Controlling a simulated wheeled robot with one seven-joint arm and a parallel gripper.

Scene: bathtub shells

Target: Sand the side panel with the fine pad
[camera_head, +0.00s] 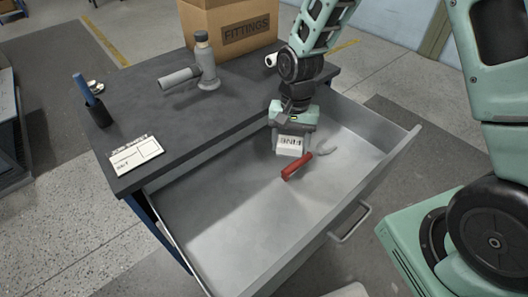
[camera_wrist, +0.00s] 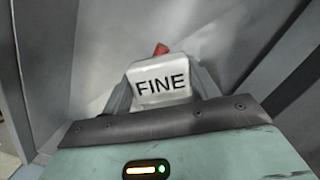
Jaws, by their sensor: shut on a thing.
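The fine pad (camera_head: 291,144) is a pale block lettered "FINE". My gripper (camera_head: 291,131) is shut on it, inside the open drawer of the workbench. In the wrist view the pad (camera_wrist: 161,84) sits between the two grey fingers of my gripper (camera_wrist: 162,92), its lettering facing the camera. Whether the pad touches the drawer floor cannot be told. The side panel cannot be made out in either view.
The pulled-out drawer (camera_head: 215,222) has raised walls around my gripper. A red-handled tool (camera_head: 298,166) lies close beside the pad. On the bench top (camera_head: 150,105) are a "FITTINGS" box (camera_head: 228,22), a grey pipe fitting (camera_head: 206,65), a card (camera_head: 136,154) and a dark cup (camera_head: 98,111).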

